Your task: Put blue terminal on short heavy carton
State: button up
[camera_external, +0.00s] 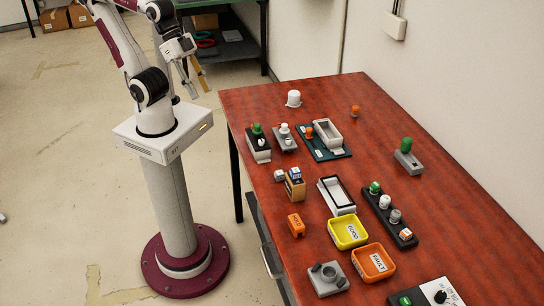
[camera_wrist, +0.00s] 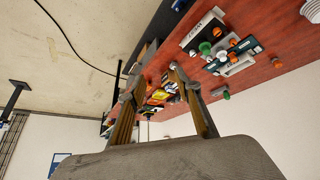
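My gripper (camera_external: 196,86) hangs left of the table, well apart from everything on it. In the wrist view its two fingers (camera_wrist: 156,76) are spread, with nothing between them. A small block with a dark blue face (camera_external: 295,173) is near the table's left side; it may be the blue terminal. A short tan and black box (camera_external: 295,188) is directly in front of it and may be the carton. I cannot tell whether the block rests on the box or stands behind it. Neither can be picked out surely in the wrist view.
On the red-brown table (camera_external: 450,215) are a yellow GOOD bin (camera_external: 347,232), an orange FAULT bin (camera_external: 374,263), an open white-rimmed tray (camera_external: 337,195), a black rack of knobs (camera_external: 389,215) and a dark board (camera_external: 325,142). The right side is mostly clear. A wall runs along the back.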

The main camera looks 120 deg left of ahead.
jog(key=shift+g+y, duration=0.4)
jog(key=shift+y, duration=0.1)
jog(key=s+a, duration=0.1)
jog(key=s+a+f, duration=0.1)
jog(key=s, duration=0.1)
jog(key=shift+s+a+f, duration=0.15)
jog(key=shift+s+a, duration=0.1)
jog(key=shift+a, duration=0.1)
dwell(0.5)
